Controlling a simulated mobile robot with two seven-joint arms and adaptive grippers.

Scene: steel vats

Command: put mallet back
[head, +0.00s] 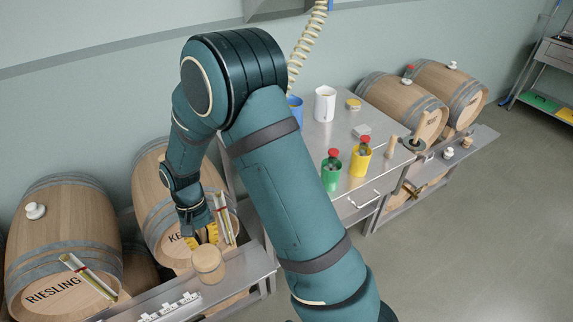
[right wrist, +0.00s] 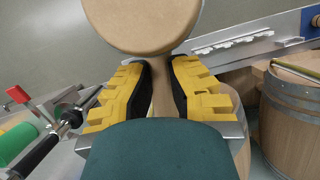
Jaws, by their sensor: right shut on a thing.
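The wooden mallet shows its round pale head (head: 208,262) in the head view, just in front of the barrel marked "KE…" (head: 155,195). In the right wrist view the mallet head (right wrist: 142,22) fills the top middle, and its handle runs down between the fingers. My right gripper (head: 203,236) is shut on that handle; its yellow-and-black fingers (right wrist: 160,92) sit on either side of it. Part of the handle is hidden by the gripper. My left gripper is in neither view.
A steel ledge (head: 247,268) with white pieces (head: 172,307) runs below the barrels. The "RIESLING" barrel (head: 62,240) stands left. Open floor lies right.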

